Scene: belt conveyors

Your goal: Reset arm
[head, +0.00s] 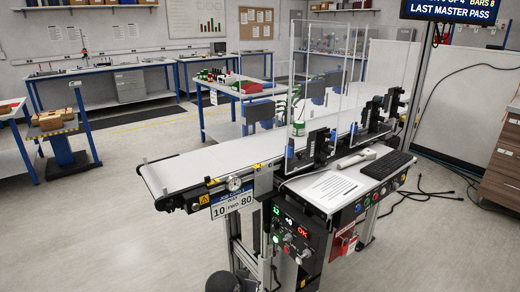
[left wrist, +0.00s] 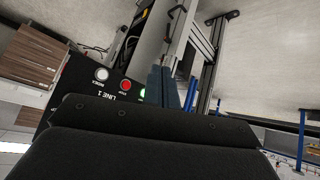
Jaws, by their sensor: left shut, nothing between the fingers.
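My left gripper (left wrist: 166,87) shows in the left wrist view, with its wide black body across the bottom and two dark blue-grey fingers close together above it. It is shut and empty. Behind the fingers is a black control panel marked LINE 1 (left wrist: 118,97), with white, red and green buttons, seen tilted. I cannot tell whether the fingers touch it. No gripper shows clearly in the head view. My right gripper is in neither view.
A belt conveyor (head: 200,164) runs through clear guards at the centre. A control box (head: 296,238) hangs at its front. A side shelf holds a paper sheet (head: 331,187) and a black keyboard (head: 388,165). Workbenches (head: 125,69) stand behind. The floor at front left is clear.

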